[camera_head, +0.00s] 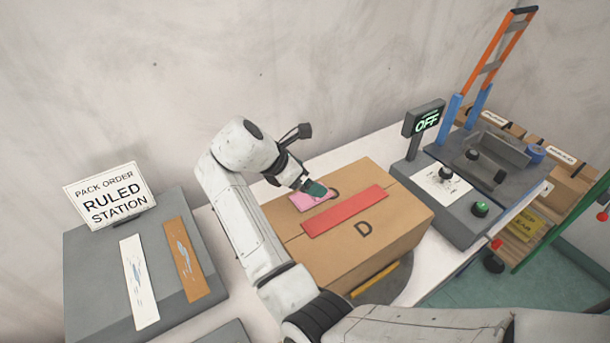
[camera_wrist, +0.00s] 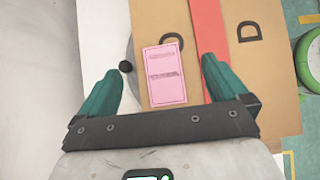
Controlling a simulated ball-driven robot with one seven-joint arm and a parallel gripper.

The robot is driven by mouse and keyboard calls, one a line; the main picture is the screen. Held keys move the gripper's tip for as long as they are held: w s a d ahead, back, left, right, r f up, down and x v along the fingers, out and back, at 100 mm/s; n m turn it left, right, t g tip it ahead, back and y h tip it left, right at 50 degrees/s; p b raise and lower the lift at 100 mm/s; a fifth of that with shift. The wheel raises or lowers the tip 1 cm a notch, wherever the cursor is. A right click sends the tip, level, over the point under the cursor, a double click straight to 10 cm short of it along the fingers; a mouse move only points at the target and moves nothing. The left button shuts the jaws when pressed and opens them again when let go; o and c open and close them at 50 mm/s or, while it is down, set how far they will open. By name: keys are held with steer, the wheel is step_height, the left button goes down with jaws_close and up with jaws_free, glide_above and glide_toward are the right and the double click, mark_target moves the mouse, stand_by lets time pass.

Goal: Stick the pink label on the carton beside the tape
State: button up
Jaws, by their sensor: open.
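In the head view my gripper (camera_head: 315,190) is over the carton's far side and partly covers the label (camera_head: 308,201).
A grey stand (camera_head: 85,290) with a "Ruled Station" sign (camera_head: 109,196) is at the left. A grey control unit with an OFF display (camera_head: 426,122) and knobs stands right of the carton.

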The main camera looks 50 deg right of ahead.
steer(key=v, duration=0.7)
steer(key=shift+a, duration=0.15)
stand_by(0.9)
steer(key=shift+r, duration=0.15)
stand_by(0.5)
step_height(320, 180, up, 6)
stand_by(0.6)
stand_by(0.5)
